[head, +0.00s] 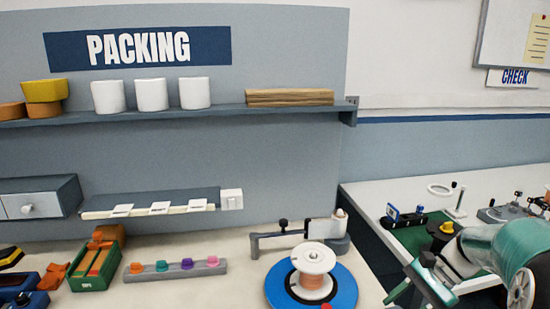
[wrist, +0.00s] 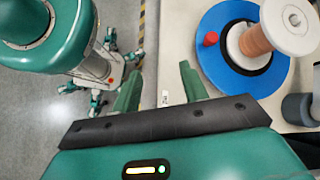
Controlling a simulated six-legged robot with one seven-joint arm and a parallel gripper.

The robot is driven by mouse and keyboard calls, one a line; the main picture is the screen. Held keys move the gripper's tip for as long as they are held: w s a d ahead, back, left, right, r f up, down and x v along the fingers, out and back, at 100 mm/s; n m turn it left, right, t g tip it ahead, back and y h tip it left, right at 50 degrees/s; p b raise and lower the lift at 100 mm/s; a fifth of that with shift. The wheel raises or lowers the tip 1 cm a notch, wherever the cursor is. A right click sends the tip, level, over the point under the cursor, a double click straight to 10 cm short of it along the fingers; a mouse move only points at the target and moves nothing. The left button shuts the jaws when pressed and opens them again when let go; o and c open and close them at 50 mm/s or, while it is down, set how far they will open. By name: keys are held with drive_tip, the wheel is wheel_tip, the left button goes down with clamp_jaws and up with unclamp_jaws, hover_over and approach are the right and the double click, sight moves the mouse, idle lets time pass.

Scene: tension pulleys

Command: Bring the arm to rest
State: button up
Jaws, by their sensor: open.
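My gripper (wrist: 159,88) is open and empty in the wrist view, its two green fingers apart. Between the fingers show the grey floor and the edge of a pale table. In the head view my arm comes in at the lower right, and the gripper (head: 425,284) is by the front left corner of the right-hand table. A blue round base with a spool of orange-brown line (head: 313,280) stands on the packing table, left of the gripper. The spool also shows in the wrist view (wrist: 258,40), upper right, apart from the fingers.
The packing table (head: 210,290) also holds a green box (head: 97,262) and a rack of coloured pegs (head: 175,269). A shelf (head: 220,112) carries white cups. The right-hand table (head: 400,192) has a green mat and small fixtures. A gap separates the tables.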

drive_tip(key=s+a+r+n+t+h, duration=0.3)
drive_tip(key=s+a+n+h, duration=0.1)
drive_tip(key=s+a+n, duration=0.2)
drive_tip(key=s+a+r+n+t+h, duration=0.3)
drive_tip(key=s+a+r+n+h, duration=0.1)
drive_tip(key=s+a+n, duration=0.3)
drive_tip(key=shift+s+a+h, duration=0.3)
drive_tip(key=shift+s+a, duration=0.2)
drive_tip(key=shift+a, duration=0.15)
